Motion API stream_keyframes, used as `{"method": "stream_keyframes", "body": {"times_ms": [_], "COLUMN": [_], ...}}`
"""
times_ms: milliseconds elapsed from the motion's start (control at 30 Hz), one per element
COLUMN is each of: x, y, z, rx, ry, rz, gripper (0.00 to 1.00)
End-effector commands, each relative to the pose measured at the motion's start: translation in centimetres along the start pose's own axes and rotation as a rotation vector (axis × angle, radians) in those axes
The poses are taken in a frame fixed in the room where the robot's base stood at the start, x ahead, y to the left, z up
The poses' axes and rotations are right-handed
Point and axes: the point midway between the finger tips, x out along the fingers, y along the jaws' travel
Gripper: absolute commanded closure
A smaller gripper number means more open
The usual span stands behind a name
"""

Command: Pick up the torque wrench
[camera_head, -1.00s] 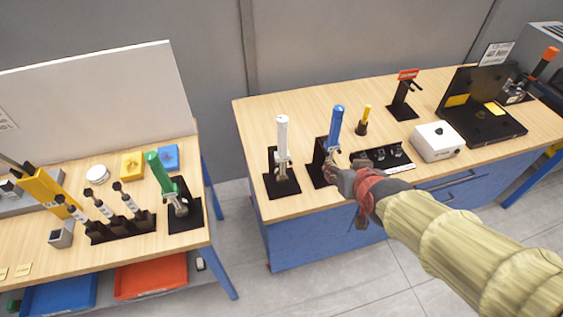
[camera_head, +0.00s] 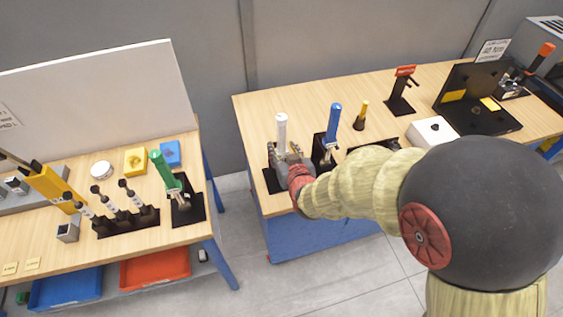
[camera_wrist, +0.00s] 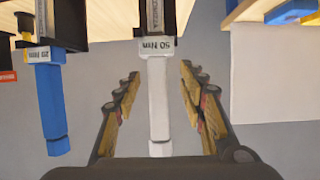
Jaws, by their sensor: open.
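A white-handled torque wrench (camera_head: 281,128) stands upright in a black stand on the right-hand bench. In the wrist view its white handle (camera_wrist: 158,110) lies between my open fingers, with a gap on each side, and its tag reads "50 Nm". My gripper (camera_head: 288,158) is open at this wrench and hides its lower part in the head view. A blue-handled wrench (camera_head: 333,120) stands just to its right; in the wrist view it (camera_wrist: 52,112) is left of my fingers. A green-handled wrench (camera_head: 160,170) stands on the left bench.
A small yellow-handled tool (camera_head: 363,108), a white box (camera_head: 433,130), an open black case (camera_head: 482,121) and an orange-handled tool (camera_head: 541,58) are farther right on the bench. A floor gap separates the benches. A white panel (camera_head: 90,100) stands behind the left bench.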

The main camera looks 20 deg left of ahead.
Motion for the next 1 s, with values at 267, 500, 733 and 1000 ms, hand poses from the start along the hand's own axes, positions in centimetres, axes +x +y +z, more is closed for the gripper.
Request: {"method": "stream_keyframes", "body": {"times_ms": [267, 500, 733, 1000], "x": [3.1, 3.3, 3.3, 3.3], "y": [0.3, 0.3, 0.3, 0.3], "z": [-0.1, -0.2, -0.2, -0.1], "rx": [0.0, 0.0, 0.0, 0.001], "ry": [-0.001, -0.001, -0.001, -0.001], "rz": [-0.001, 0.0, 0.0, 0.0], "gripper": [0.59, 0.59, 0.69, 0.85]}}
